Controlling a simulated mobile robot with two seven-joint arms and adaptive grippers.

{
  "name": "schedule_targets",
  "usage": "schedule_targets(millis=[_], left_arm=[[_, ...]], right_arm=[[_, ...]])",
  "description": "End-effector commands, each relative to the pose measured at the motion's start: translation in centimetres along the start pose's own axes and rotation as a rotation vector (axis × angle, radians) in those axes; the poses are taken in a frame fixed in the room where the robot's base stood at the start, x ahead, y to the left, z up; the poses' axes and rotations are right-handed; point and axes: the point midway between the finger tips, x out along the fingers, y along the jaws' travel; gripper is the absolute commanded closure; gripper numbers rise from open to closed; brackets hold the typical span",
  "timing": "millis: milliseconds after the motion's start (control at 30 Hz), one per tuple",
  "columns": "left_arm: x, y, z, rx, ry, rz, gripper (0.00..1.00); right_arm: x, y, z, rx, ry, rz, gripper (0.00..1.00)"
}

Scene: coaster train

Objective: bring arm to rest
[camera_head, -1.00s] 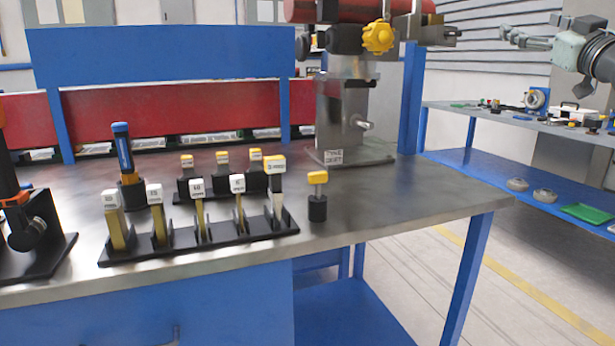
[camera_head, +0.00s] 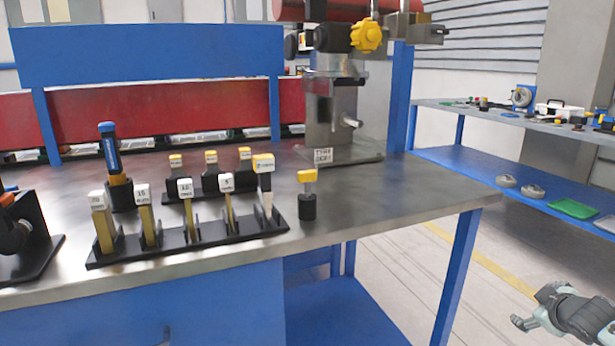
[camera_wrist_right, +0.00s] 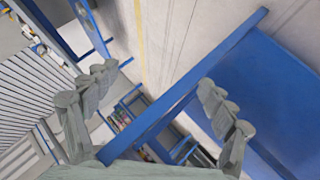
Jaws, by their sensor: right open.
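My right gripper (camera_head: 528,317) is at the lower right of the head view, low over the floor and to the right of the bench. It is open. In the right wrist view its two grey fingers (camera_wrist_right: 156,92) stand wide apart with nothing between them. Beyond them show the floor and a blue bench leg. My left gripper does not show in either view.
The metal workbench (camera_head: 400,220) carries a rack (camera_head: 190,240) of yellow-handled tools with white labels, a blue tool (camera_head: 110,150), a small yellow-topped piece (camera_head: 307,195) and a grey press (camera_head: 335,110). A second bench (camera_head: 480,165) stands behind at right. The floor between is clear.

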Motion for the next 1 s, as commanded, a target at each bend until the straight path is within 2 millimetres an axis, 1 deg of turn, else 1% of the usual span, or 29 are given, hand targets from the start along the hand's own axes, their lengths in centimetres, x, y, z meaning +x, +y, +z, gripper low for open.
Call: schedule_targets(millis=[33,67,100,167,200,267,300,400,533,567,600,667,700,767,800,867,900,967,1000], left_arm=[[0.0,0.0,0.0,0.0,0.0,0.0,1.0],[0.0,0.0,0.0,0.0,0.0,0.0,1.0],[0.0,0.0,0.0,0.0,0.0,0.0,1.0],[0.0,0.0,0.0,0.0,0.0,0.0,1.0],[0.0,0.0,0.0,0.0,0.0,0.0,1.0],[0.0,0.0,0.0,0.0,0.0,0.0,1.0],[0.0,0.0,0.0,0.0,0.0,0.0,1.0],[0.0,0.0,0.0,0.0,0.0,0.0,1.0],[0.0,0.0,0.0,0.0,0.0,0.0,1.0],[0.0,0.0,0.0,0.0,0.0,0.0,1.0],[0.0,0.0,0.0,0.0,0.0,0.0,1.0],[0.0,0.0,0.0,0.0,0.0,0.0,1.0],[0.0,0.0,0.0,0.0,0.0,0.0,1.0],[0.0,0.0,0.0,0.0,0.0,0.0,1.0],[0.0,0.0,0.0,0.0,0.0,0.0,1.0],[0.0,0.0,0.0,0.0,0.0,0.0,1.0],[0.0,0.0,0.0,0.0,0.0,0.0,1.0],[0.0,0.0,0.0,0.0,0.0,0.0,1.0],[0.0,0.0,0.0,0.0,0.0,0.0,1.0]], right_arm=[[-0.1,-2.0,3.9,-0.041,-0.071,-0.01,0.16],[-0.3,-2.7,5.8,-0.063,-0.108,-0.01,0.16],[-0.6,-3.6,8.2,-0.091,-0.152,-0.01,0.16],[-1.2,-4.8,11.3,-0.13,-0.211,-0.011,0.16],[-1.6,-5.4,13.3,-0.154,-0.248,-0.011,0.16],[-2.4,-6.2,15.9,-0.187,-0.296,-0.01,0.16],[-2.9,-6.7,17.5,-0.208,-0.326,-0.011,0.16],[-4.3,-7.7,21.2,-0.26,-0.395,-0.009,0.16],[-6.4,-8.6,25.6,-0.327,-0.478,-0.006,0.16],[-6.8,-9.1,26.4,-0.331,-0.491,-0.01,0.16],[-6.6,-11.1,26.3,-0.286,-0.485,-0.035,0.16],[-6.8,-13.4,26.6,-0.241,-0.487,-0.064,0.16],[-7.0,-15.0,26.8,-0.213,-0.489,-0.084,0.16],[-7.2,-17.5,27.0,-0.168,-0.492,-0.115,0.16],[-7.5,-19.4,27.1,-0.137,-0.493,-0.137,0.16],[-7.9,-22.2,27.1,-0.086,-0.496,-0.173,0.16],[-8.3,-24.4,26.9,-0.048,-0.498,-0.2,0.16],[-9.0,-27.8,26.5,0.013,-0.501,-0.243,0.16],[-9.5,-30.2,26.1,0.057,-0.502,-0.273,0.16]])
